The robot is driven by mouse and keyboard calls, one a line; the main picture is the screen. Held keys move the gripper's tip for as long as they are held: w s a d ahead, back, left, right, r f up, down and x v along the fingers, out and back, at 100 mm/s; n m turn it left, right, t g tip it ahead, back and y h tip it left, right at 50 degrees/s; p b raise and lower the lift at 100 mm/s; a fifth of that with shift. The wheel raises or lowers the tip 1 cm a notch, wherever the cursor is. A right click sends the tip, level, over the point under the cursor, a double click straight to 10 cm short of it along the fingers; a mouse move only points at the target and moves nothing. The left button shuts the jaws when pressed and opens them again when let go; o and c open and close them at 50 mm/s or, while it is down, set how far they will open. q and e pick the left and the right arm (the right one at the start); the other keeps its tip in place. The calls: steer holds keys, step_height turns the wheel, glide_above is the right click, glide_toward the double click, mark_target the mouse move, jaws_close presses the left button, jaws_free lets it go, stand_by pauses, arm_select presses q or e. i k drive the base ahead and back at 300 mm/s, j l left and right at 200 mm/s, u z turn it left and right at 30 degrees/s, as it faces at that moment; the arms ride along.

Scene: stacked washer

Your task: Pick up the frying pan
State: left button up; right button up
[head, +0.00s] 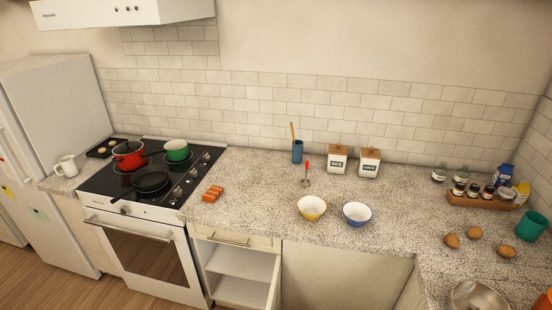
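A black frying pan (151,179) sits on the front part of the black stovetop (196,186) at the left. Its handle points toward the front left and reaches the front edge of the stove. It stands apart from the red pot (128,155) behind it to the left and the green pot (177,151) behind it to the right. Neither of my grippers shows in the head view.
A white mug (66,166) stands left of the stove, beside the fridge (62,150). An orange packet (212,194) lies right of the stove. Two bowls, canisters and eggs are further right. An open cabinet (241,273) is below the counter, right of the oven (147,256).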

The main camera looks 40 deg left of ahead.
mark_target(150, 178)
steer(key=u, duration=2.45)
steer(key=i+j+z, duration=0.25)
steer(key=j, duration=0.25)
